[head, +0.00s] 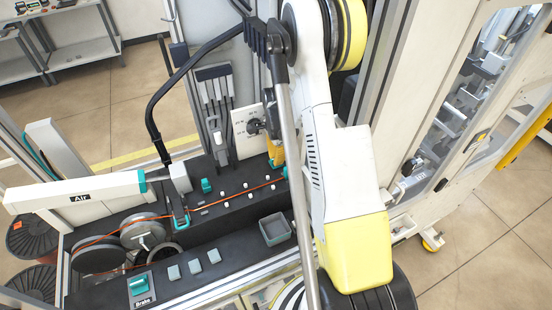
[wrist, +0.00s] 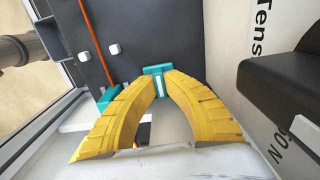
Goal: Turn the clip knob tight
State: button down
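The clip knob (wrist: 157,70) is a small teal piece with a pale stripe below it, in the upper middle of the wrist view. My gripper (wrist: 158,82) has two yellow ribbed fingers, whose tips close in on both sides of the knob and appear to touch it. The fingers hide its lower part. A teal block (wrist: 108,97) sits left of the fingers, where the orange wire (wrist: 95,35) reaches it. In the head view my gripper (head: 276,152) is beside the black machine deck's right end, with my arm partly covering that area.
Small white pegs (wrist: 114,49) stand along the wire. A black box (wrist: 285,75) juts from the white panel on the right in the wrist view. A grey bin (head: 275,229) and a teal brake switch (head: 139,285) sit on the front deck. Wire spools (head: 145,230) stand at left.

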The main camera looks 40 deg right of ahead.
jog(key=shift+f+b, duration=0.1)
jog(key=shift+b, duration=0.25)
jog(key=n+b, duration=0.3)
jog(key=shift+f+n+b, duration=0.15)
jog(key=shift+n+b, duration=0.2)
jog(key=shift+n, duration=0.05)
jog(key=n+b, duration=0.3)
jog(key=n, duration=0.1)
jog(key=n+b, duration=0.3)
jog(key=n, duration=0.2)
jog(key=shift+n, duration=0.4)
jog(key=shift+r+n+b, duration=0.2)
jog(key=shift+n+b, duration=0.65)
jog(key=shift+n, duration=1.15)
jog(key=c, duration=1.5)
grip_release()
